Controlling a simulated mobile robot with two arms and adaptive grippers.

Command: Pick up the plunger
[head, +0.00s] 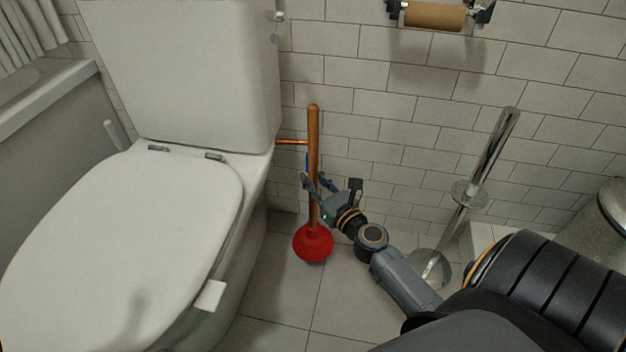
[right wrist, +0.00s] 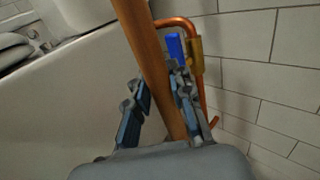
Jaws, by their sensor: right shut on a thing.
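The plunger has a wooden handle (head: 313,140) and a red rubber cup (head: 313,243). It stands nearly upright between the toilet and the tiled wall, its cup at the floor; I cannot tell whether the cup is touching it. My right gripper (head: 314,184) is shut on the handle, partway down, above the cup. In the right wrist view, the handle (right wrist: 145,45) runs between the two fingers (right wrist: 157,88), slightly tilted. The cup is hidden there. My left gripper is in neither view.
The toilet (head: 120,240) is close on the left. A copper pipe (head: 290,142) with a blue valve handle (right wrist: 175,48) is just behind the plunger. A toilet brush (head: 490,150) stands to the right, near a metal bin (head: 612,205).

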